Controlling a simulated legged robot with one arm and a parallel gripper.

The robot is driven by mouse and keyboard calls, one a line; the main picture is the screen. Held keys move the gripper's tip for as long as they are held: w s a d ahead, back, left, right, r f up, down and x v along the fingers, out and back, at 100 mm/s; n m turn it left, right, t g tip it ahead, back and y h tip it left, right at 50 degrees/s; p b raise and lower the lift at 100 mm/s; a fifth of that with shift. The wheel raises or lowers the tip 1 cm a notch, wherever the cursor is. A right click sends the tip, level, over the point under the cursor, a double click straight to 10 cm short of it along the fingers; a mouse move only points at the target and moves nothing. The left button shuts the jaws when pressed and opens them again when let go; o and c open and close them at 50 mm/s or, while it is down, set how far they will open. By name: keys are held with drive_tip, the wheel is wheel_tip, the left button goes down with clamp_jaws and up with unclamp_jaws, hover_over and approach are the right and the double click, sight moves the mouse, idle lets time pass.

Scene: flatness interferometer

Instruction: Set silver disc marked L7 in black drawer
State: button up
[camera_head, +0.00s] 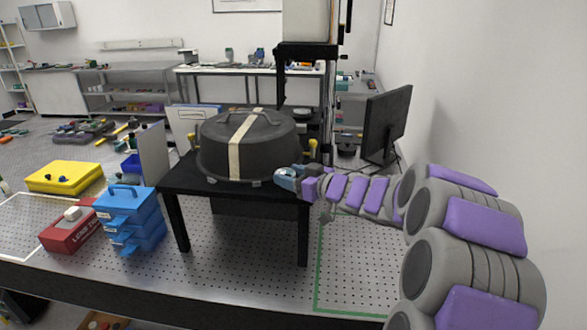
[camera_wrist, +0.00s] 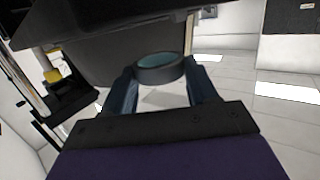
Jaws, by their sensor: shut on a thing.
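My gripper (camera_head: 284,176) is at the right front edge of the black stand, just below and right of the black domed cover. In the wrist view my gripper (camera_wrist: 162,84) has its two blue fingers shut on a round disc (camera_wrist: 160,69). The disc has a dark grey rim and a teal-tinted face; no L7 mark is readable. A dark box-like front (camera_head: 245,207) hangs under the stand's top, possibly the black drawer; I cannot tell whether it is open. In the wrist view a large dark panel (camera_wrist: 110,62) lies beyond the disc.
The black domed cover (camera_head: 222,150) with a tan strap sits on the black stand (camera_head: 180,182). A blue drawer case (camera_head: 128,220), a red box (camera_head: 62,238) and a yellow case (camera_head: 62,177) stand left. A monitor (camera_head: 388,122) is right. The green-outlined bench area (camera_head: 345,265) is clear.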

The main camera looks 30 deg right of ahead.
drive_tip(key=s+a+r+p, duration=0.1)
drive_tip(key=s+a+p, duration=0.1)
drive_tip(key=s+a, duration=0.55)
drive_tip(key=w+a+f+m+h, duration=0.1)
drive_tip(key=w+a+f, duration=0.5)
drive_tip(key=w+a, duration=0.2)
drive_tip(key=shift+a, duration=0.95)
drive_tip(key=shift+d+b, duration=0.1)
drive_tip(key=shift+b, duration=0.2)
